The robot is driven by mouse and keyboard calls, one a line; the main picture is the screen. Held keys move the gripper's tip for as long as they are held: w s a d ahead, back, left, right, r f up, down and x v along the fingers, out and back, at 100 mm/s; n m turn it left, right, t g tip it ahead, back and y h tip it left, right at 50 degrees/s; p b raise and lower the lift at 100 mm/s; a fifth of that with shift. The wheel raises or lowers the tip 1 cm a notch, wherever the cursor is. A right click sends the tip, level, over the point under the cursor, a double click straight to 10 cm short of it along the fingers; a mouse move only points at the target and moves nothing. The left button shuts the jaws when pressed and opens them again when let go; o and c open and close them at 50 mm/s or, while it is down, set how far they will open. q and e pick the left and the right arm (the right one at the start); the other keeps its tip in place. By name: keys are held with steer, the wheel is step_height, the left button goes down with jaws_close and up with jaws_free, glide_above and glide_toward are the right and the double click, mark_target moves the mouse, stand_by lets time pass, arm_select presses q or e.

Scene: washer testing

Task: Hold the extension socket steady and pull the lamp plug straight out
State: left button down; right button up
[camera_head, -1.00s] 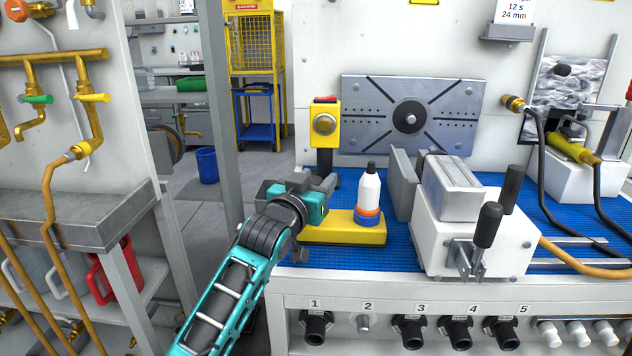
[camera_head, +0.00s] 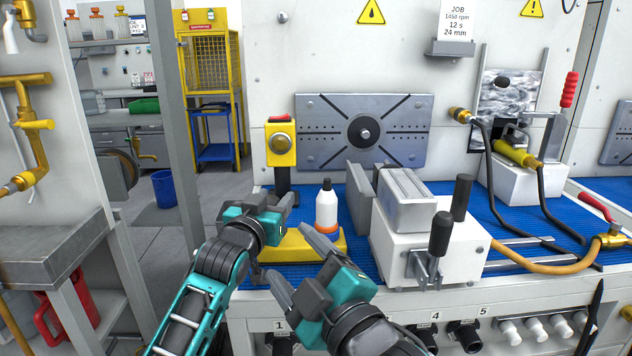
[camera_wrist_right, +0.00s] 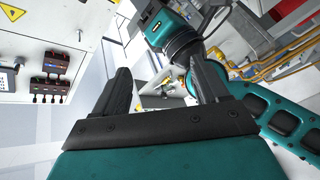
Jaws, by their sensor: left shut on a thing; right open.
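My left gripper (camera_head: 284,207) is at the bench's left front, by the foot of the black post and left of a white bottle. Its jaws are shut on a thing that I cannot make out. My right gripper (camera_head: 289,252) is open, low in front of the yellow block, pointing up and left towards my left wrist. In the right wrist view its two fingers (camera_wrist_right: 160,68) stand wide apart with nothing held between them, and my teal left arm lies beyond. I cannot pick out the extension socket or the lamp plug in either view.
The white bottle (camera_head: 326,210) stands on the yellow block (camera_head: 292,246). A yellow box with a round button (camera_head: 281,142) tops the black post (camera_head: 283,180). A white vise-like machine (camera_head: 425,245) with black levers stands right. Numbered black sockets (camera_head: 466,335) line the bench front.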

arm_select(q)
steer(key=shift+r, duration=0.1)
arm_select(e)
steer(key=a+r+n+y, duration=0.1)
steer(key=a+r+n, duration=0.35)
steer(key=r, duration=0.25)
steer(key=n+h, duration=1.2)
steer(key=h, duration=0.4)
glide_above(324, 211)
steer(key=v, duration=0.5)
steer(key=shift+t, duration=0.3)
step_height(324, 211, down, 9)
steer(key=shift+s+r, duration=0.1)
steer(key=x, duration=0.6)
steer(key=shift+r, duration=0.1)
steer(key=shift+w+d, duration=0.2)
steer(key=shift+w, duration=0.5)
